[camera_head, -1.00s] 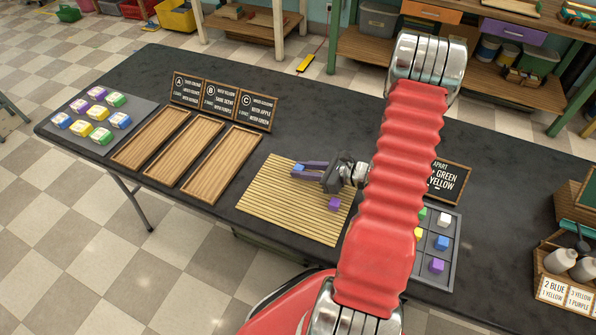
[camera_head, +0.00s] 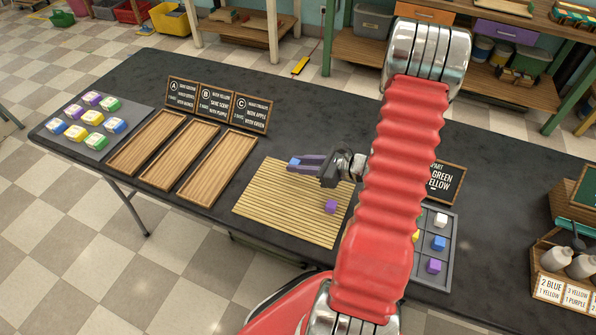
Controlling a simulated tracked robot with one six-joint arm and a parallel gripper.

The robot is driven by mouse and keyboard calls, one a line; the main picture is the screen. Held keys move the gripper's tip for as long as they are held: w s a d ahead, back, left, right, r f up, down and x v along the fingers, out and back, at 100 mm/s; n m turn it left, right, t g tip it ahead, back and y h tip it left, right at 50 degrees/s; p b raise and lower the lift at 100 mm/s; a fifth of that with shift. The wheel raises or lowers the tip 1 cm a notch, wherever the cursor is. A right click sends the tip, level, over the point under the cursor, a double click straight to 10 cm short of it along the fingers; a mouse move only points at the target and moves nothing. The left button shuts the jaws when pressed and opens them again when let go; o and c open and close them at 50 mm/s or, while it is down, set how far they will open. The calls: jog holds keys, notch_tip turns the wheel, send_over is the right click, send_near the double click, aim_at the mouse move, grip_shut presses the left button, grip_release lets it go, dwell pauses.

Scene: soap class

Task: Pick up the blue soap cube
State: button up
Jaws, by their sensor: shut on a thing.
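A blue soap cube (camera_head: 295,162) is between the fingertips of my gripper (camera_head: 296,164), at the upper left part of the bamboo mat (camera_head: 268,217). My gripper is shut on it, with the fingers pointing left. I cannot tell whether the cube touches the mat or is a little above it. A purple cube (camera_head: 331,206) lies on the mat, below my gripper in the picture. Another blue cube (camera_head: 438,243) sits in the grey compartment tray (camera_head: 447,264) at the right, partly hidden by my arm.
Three empty wooden trays (camera_head: 217,166) stand left of the mat, with chalk signs (camera_head: 217,102) behind them. A grey board (camera_head: 97,146) with several wrapped soaps is at the far left. A chalk sign (camera_head: 445,183) and a bottle rack (camera_head: 562,290) are at the right.

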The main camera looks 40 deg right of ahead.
aim_at(299, 163)
jog(key=shift+r, duration=3)
